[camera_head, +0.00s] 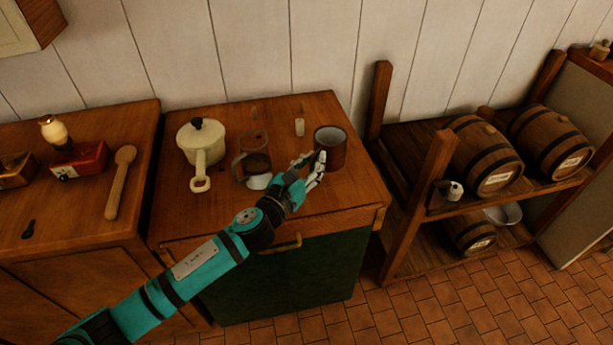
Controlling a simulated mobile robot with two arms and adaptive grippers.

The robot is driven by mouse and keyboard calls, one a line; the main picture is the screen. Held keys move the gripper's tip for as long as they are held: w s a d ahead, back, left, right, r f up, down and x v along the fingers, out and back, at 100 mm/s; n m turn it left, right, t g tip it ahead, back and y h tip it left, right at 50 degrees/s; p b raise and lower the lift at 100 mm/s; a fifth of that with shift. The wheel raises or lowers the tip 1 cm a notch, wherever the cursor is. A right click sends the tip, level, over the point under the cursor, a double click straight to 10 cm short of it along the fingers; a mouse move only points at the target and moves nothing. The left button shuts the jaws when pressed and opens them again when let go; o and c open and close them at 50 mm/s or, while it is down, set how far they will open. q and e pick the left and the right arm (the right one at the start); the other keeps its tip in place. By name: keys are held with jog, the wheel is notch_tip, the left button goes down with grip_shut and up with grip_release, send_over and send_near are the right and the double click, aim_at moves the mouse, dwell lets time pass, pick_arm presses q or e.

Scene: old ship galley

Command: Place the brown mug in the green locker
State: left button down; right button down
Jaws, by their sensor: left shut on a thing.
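The brown mug (333,157) is upright on the wooden top of the middle cabinet, near its right side, with a pale inside. My left gripper (314,165) reaches in from the lower left and is shut on the mug's left side. The fingers hide part of that side. The green locker (300,280) is the dark green front below this top. It has a wooden handle (283,245) and looks closed; my left arm hides part of its left side. My right gripper is not in view.
A cream saucepan (200,142) and a glass jug (254,160) stand left of the mug. A wooden rack (412,200) with barrels (484,155) is at the right. Tiled floor (420,315) is clear in front.

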pick_arm(q)
jog(key=shift+f, duration=0.3)
jog(key=shift+f+b, duration=0.65)
jog(key=shift+f, duration=1.05)
jog(key=shift+f, duration=0.1)
jog(key=c, duration=1.3)
grip_release()
jog(key=shift+c, duration=0.2)
